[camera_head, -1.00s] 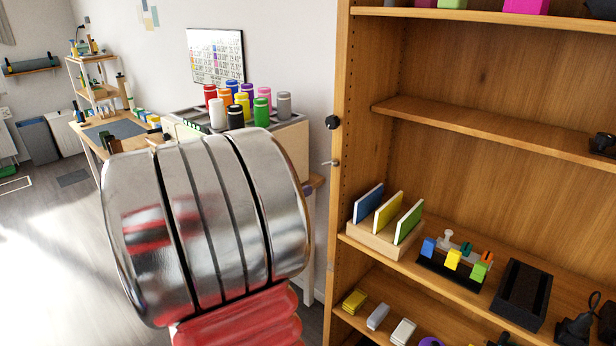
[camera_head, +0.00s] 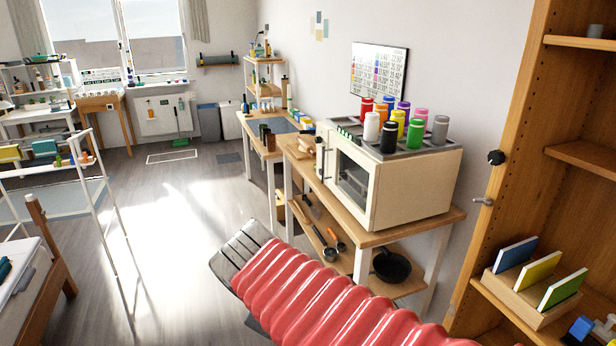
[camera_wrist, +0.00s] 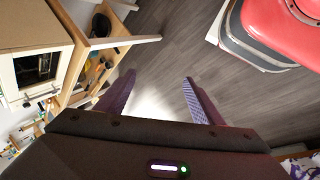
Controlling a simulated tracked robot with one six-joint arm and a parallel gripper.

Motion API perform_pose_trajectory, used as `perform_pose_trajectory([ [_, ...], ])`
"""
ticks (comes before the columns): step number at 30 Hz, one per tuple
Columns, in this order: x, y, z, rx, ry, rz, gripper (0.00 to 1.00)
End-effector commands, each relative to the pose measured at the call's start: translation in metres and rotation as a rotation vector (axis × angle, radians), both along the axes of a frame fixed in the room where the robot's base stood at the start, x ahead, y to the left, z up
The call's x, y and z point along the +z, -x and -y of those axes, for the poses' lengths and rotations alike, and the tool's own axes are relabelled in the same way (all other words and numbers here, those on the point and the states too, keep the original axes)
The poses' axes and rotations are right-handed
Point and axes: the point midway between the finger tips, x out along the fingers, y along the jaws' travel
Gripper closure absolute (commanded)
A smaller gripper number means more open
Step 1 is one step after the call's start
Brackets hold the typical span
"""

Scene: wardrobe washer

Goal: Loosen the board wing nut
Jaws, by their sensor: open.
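I cannot make out a board wing nut for certain in either view. A black knob (camera_head: 496,157) and a small silver fitting (camera_head: 483,201) sit on the side edge of the wooden shelf unit at the right of the head view. My gripper (camera_wrist: 159,78) shows in the wrist view with its two purple fingers apart and nothing between them, over the grey floor. My gripper's fingers do not show in the head view, where my red ribbed arm fills the lower middle.
A cream oven (camera_head: 405,190) with several coloured bottles on top stands on a wooden table (camera_head: 378,237); a black pan (camera_head: 394,266) is on its lower shelf. A whiteboard (camera_head: 379,71) hangs behind. The shelf unit (camera_head: 520,120) is at right. Bright floor (camera_head: 190,215) is open at left.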

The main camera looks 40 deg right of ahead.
Motion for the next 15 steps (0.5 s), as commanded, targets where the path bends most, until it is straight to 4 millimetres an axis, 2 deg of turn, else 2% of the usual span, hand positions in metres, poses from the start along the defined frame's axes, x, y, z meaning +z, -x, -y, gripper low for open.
perform_pose_trajectory([
  [1, 0.001, -0.004, -0.023, -0.010, -0.063, 0.067, 0.39],
  [3, 0.003, -0.009, -0.054, -0.035, -0.161, 0.153, 0.39],
  [6, 0.007, -0.012, -0.096, -0.071, -0.302, 0.254, 0.39],
  [9, 0.013, -0.014, -0.128, -0.102, -0.419, 0.323, 0.39],
  [12, 0.018, -0.014, -0.147, -0.121, -0.492, 0.360, 0.39],
  [15, 0.019, -0.014, -0.155, -0.132, -0.524, 0.373, 0.39],
])
